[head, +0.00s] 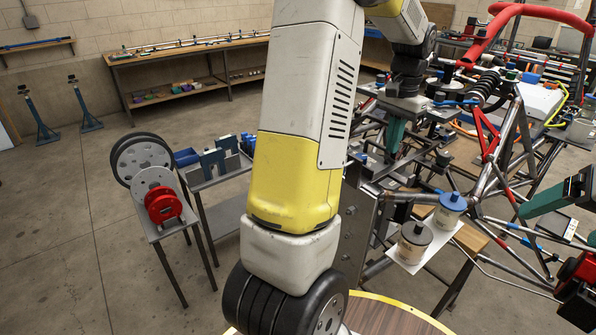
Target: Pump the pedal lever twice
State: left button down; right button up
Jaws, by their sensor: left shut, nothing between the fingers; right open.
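The tube chassis (520,130) stands at the right, with dark bare tubes and a red triangular plate. A blue-handled lever-like part (456,103) lies just right of my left gripper; I cannot tell whether it is the pedal lever. My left gripper (393,146) points down among the clutter on the left side of the chassis, its green fingers together and empty. I cannot tell whether its tips touch anything. My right gripper (556,216) is at the right edge, partly cut off, with its green fingers apart. My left arm hides much of the middle.
Two cans, one dark-topped (413,243) and one blue-topped (451,207), stand on a white plate in front of the chassis. A stand with wheels and a red reel (163,206) is at left. Workbenches line the back wall.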

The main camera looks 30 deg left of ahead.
pick_arm(q)
jog(key=shift+r, duration=0.1)
jog(key=shift+r, duration=2.4)
